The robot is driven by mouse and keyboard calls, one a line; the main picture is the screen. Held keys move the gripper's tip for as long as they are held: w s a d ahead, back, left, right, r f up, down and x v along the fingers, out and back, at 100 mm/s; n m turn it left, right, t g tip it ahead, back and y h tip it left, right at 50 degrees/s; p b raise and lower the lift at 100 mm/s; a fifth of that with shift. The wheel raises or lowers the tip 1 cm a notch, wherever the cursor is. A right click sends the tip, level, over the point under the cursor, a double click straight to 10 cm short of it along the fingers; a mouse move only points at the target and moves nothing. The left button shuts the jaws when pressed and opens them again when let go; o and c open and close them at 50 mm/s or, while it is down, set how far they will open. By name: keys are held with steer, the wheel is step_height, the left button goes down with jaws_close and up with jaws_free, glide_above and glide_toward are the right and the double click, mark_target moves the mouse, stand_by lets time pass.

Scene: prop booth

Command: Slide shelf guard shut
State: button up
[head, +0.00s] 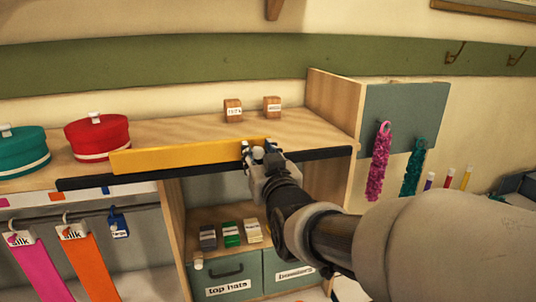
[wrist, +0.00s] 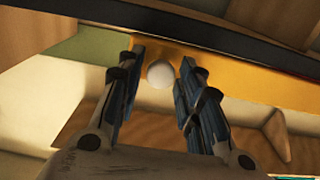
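The shelf guard (head: 185,157) is a long yellow panel standing along a black rail (head: 320,157) at the shelf's front edge. It covers the middle and left of the rail; bare rail shows at both ends. My gripper (head: 258,153) is at the guard's right end. In the wrist view, the yellow guard (wrist: 225,65) lies beyond its white round knob (wrist: 160,74). My gripper's two fingers (wrist: 163,62) are open on either side of the knob, with a small gap at least on the left. My gripper partly hides the guard's right end in the head view.
On the shelf (head: 180,126) stand a red round box (head: 97,137), a teal one (head: 22,152) and two small wooden blocks (head: 233,110). A side panel (head: 333,105) bounds the shelf at right. Pink (head: 379,165) and teal boas (head: 414,167) hang beyond it.

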jaws_close()
steer(key=shift+d, duration=0.1)
stand_by(0.4)
